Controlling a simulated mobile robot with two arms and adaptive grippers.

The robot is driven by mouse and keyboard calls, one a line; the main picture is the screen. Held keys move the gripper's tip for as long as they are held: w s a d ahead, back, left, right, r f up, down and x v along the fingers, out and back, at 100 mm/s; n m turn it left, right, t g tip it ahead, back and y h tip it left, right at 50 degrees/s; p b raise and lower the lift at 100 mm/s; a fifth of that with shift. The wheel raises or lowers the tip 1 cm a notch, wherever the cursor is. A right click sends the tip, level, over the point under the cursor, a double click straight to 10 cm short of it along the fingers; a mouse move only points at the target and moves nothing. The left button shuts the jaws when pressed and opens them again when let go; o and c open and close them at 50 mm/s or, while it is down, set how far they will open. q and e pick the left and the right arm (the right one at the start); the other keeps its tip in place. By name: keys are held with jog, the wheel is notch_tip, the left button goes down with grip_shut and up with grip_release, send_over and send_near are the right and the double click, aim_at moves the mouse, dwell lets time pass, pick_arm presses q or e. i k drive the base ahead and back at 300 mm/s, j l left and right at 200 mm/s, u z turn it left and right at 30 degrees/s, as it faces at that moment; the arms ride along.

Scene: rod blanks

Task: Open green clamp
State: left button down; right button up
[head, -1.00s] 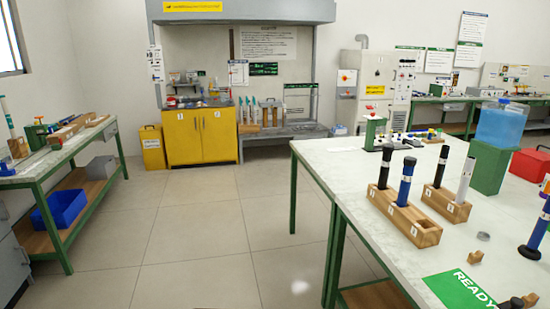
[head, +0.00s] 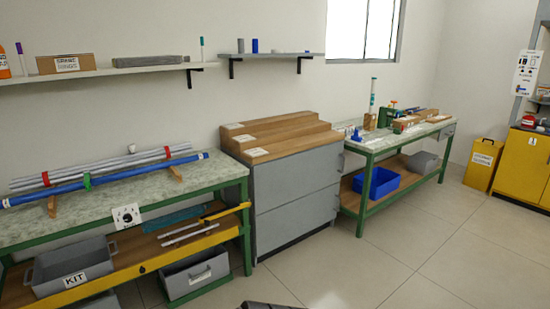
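A small green clamp (head: 87,181) sits around the long blue rod (head: 120,178) on the left bench. It looks closed, but it is too small to be sure. Behind the blue rod lie grey rods (head: 105,168), with a red clamp (head: 45,180) near their left end and another red clamp (head: 167,152) near their right end. Wooden supports (head: 176,174) stand under the rods.
The bench (head: 225,170) has a green frame and a yellow bar (head: 150,265) along its lower front. Grey bins (head: 75,268) sit below. A grey cabinet (head: 295,195) stands right of it, then another bench (head: 400,140). The floor (head: 420,240) at right is clear.

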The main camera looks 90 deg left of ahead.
aim_at(87, 183)
jog(key=u, duration=4.05)
jog(key=i+j, duration=0.4)
jog(key=i, duration=0.15)
jog(key=i+j, duration=0.4)
jog(key=i, duration=0.15)
jog(key=i+j, duration=0.4)
jog(key=i, duration=0.15)
